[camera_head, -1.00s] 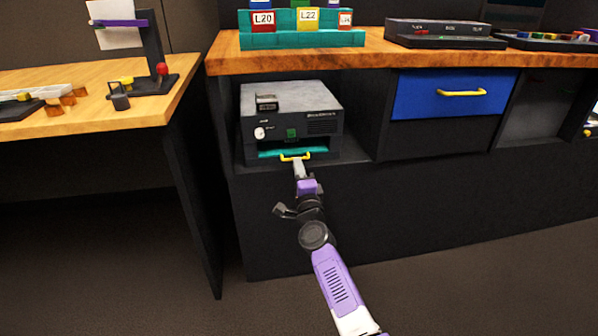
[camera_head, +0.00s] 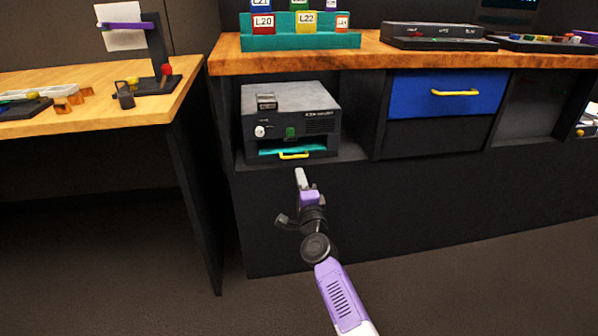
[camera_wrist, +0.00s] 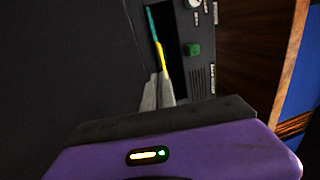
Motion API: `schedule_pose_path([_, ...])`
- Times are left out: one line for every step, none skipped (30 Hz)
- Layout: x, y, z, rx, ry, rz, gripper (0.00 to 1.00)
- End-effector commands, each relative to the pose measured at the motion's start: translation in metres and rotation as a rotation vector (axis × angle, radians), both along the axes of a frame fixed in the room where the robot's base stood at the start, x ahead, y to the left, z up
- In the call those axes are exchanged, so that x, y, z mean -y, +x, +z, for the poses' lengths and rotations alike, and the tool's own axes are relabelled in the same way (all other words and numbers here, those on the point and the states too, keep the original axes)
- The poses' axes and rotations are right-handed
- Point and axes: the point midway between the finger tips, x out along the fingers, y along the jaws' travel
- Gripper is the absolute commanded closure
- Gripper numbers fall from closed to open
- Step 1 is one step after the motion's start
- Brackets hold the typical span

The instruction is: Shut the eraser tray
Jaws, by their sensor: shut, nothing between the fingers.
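The eraser (camera_head: 291,115) is a dark grey box with a green button and a white knob, standing in an open shelf under the counter. Its teal tray (camera_head: 315,150) shows in the slot low on its front, with a yellow handle (camera_head: 294,155) at the front edge. In the wrist view the yellow handle (camera_wrist: 162,58) and a strip of the teal tray (camera_wrist: 152,24) lie just beyond the fingertips. My gripper (camera_head: 299,171) is shut and empty, a little below and in front of the handle. Its closed fingers also show in the wrist view (camera_wrist: 157,88).
A blue drawer (camera_head: 420,97) with a yellow handle is to the right of the shelf. The wooden counter (camera_head: 372,61) above carries a teal rack (camera_head: 300,40). A wooden table (camera_head: 60,118) stands at left. The floor space before the cabinet is clear.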

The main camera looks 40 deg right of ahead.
Motion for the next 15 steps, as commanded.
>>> schedule_pose_path([-0.004,-0.006,0.001,-0.001,0.0,0.0,1.0])
schedule_pose_path([-0.006,-0.01,0.0,-0.002,0.0,0.0,1.0])
schedule_pose_path([-0.009,-0.014,-0.001,-0.002,0.001,0.001,1.0])
schedule_pose_path([-0.012,-0.018,-0.002,-0.003,0.001,0.001,1.0])
schedule_pose_path([-0.015,-0.022,-0.003,-0.003,0.001,0.002,1.0])
schedule_pose_path([-0.018,-0.027,-0.004,-0.004,0.0,0.002,1.0])
schedule_pose_path([-0.021,-0.031,-0.005,-0.004,0.0,0.002,1.0])
schedule_pose_path([-0.023,-0.035,-0.005,-0.003,-0.001,0.002,1.0])
schedule_pose_path([-0.027,-0.041,-0.007,-0.005,0.0,0.002,1.0])
schedule_pose_path([-0.03,-0.045,-0.008,-0.004,0.0,0.002,1.0])
schedule_pose_path([-0.032,-0.05,-0.009,-0.004,0.0,0.001,1.0])
schedule_pose_path([-0.036,-0.054,-0.01,-0.003,-0.001,0.001,1.0])
schedule_pose_path([-0.038,-0.058,-0.011,-0.004,0.0,0.002,1.0])
schedule_pose_path([-0.04,-0.06,-0.012,-0.004,0.0,0.002,1.0])
schedule_pose_path([-0.042,-0.064,-0.013,-0.002,0.0,0.001,1.0])
